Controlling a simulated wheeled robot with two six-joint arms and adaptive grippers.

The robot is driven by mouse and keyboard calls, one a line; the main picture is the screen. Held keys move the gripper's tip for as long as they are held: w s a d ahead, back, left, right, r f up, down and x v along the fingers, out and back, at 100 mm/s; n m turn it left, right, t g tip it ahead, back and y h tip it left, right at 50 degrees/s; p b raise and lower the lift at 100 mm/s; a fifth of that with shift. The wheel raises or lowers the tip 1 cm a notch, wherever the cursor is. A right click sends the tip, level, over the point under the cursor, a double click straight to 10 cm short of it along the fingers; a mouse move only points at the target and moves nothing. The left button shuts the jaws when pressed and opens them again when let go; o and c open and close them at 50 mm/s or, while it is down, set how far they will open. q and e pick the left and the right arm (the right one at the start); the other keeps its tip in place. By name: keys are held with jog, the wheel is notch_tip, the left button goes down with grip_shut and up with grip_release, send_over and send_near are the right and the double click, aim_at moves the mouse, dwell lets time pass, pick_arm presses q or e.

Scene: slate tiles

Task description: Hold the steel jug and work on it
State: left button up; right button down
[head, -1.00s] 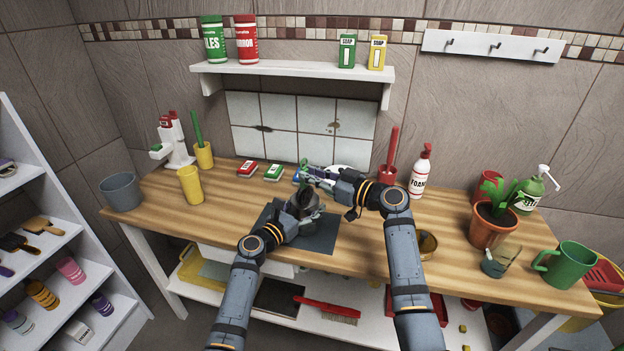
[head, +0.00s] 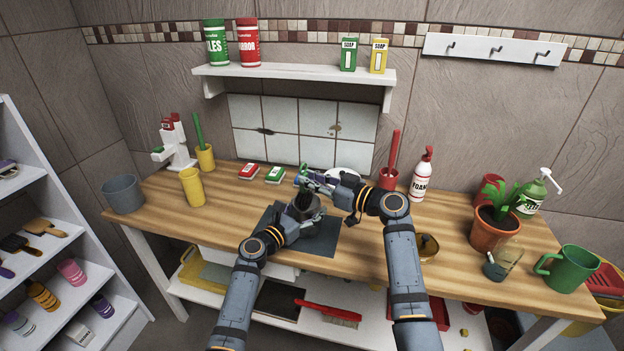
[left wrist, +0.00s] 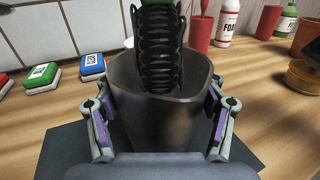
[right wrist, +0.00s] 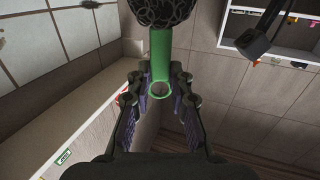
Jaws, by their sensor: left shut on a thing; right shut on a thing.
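My left gripper (head: 297,219) is shut on the steel jug (left wrist: 152,118), a dark grey vessel with a wide open mouth. In the left wrist view its fingers clasp both sides of the jug, which looks upright. My right gripper (head: 312,181) is above it, shut on the green handle (right wrist: 160,52) of a bottle brush. The brush's black bristles (left wrist: 160,48) reach down into the jug's mouth; their lower end is hidden inside. In the right wrist view, the bristles (right wrist: 160,10) show beyond the handle.
A dark mat (head: 322,240) lies under the jug. A yellow cup (head: 192,187) and grey bucket (head: 123,193) are left. A plant pot (head: 494,228) and green mug (head: 568,268) are right. The left front counter is clear.

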notch_tip(320, 180, down, 3)
jog(key=shift+s+a, duration=0.1)
dwell(0.3)
jog(key=shift+r, duration=0.1)
notch_tip(320, 180, up, 3)
jog(key=shift+f, duration=0.1)
dwell(0.3)
jog(key=shift+w+d, duration=0.2)
jog(key=shift+w, duration=0.05)
jog(key=shift+w+d, duration=0.25)
jog(key=shift+w, duration=0.05)
notch_tip(320, 180, up, 6)
dwell(0.8)
